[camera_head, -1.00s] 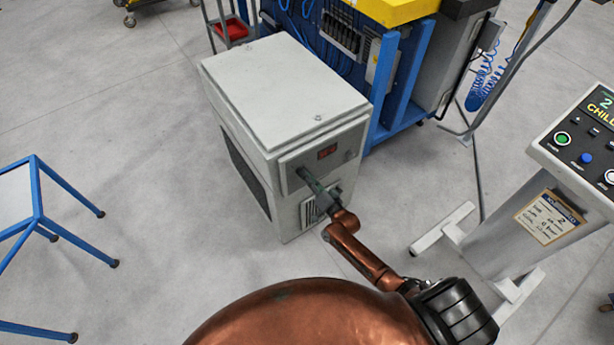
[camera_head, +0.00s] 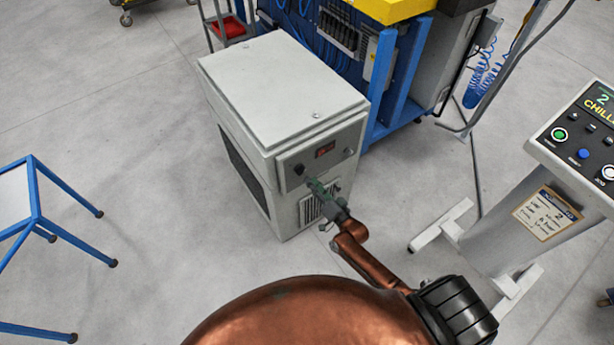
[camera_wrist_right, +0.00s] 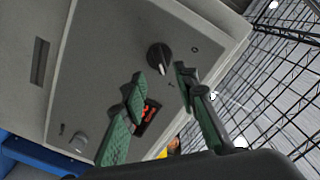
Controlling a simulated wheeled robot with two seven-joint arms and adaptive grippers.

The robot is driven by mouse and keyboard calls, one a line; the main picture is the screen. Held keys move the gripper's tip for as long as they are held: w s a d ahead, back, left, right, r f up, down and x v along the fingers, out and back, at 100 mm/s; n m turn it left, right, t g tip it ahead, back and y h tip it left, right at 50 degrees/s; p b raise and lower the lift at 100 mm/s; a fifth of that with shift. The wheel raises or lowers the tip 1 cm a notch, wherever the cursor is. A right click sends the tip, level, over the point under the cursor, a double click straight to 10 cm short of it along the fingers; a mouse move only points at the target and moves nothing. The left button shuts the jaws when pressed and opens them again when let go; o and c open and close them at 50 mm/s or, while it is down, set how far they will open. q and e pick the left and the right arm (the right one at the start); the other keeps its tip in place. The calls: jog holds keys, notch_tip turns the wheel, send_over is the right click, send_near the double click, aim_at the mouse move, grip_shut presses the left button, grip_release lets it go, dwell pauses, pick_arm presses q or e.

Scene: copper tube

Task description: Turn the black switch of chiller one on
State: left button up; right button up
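The chiller (camera_head: 265,85) is a grey-white cabinet on the floor in the middle of the head view. Its black switch (camera_head: 299,169) is a round knob on the front panel, left of a red display (camera_head: 325,150). In the right wrist view, the knob (camera_wrist_right: 159,57) shows a white mark on its lower edge. My right gripper (camera_head: 312,184) is just in front of the panel, below and right of the knob. In the wrist view, its green fingers (camera_wrist_right: 160,76) are apart and empty, with the knob just beyond and between their tips. My left gripper is out of view.
A grey console (camera_head: 570,150) with buttons and a screen starting "2 CHILL" stands at the right. A blue frame (camera_head: 395,80) with hoses stands behind the chiller. A blue-legged table (camera_head: 35,195) is at the left. The floor between table and chiller is clear.

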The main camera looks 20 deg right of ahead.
jog(key=s+d, duration=0.1)
jog(key=s, duration=0.5)
jog(key=shift+s, duration=0.25)
jog(key=s+d+f+n+g+h, duration=0.1)
jog(key=s+f+g, duration=0.2)
jog(key=s+f, duration=0.5)
jog(key=s+d+f+n+g, duration=0.1)
jog(key=s+f+n+g, duration=0.3)
jog(key=f, duration=0.9)
jog(key=s+d+f+m+g+h, duration=0.1)
jog(key=s+f, duration=0.6)
jog(key=f, duration=0.3)
jog(key=s+f+n+g, duration=0.1)
jog(key=s+f+g, duration=0.2)
jog(key=s, duration=0.8)
jog(key=s+a+f+n+g, duration=0.1)
jog(key=s+f+n+g, duration=0.1)
jog(key=s+f, duration=0.5)
jog(key=s+f+n+g+h, duration=0.1)
jog(key=s+f+g, duration=0.3)
jog(key=s, duration=1.1)
jog(key=shift+s+a+f+n, duration=0.15)
jog(key=shift+s+f+n, duration=0.25)
jog(key=shift+f, duration=0.2)
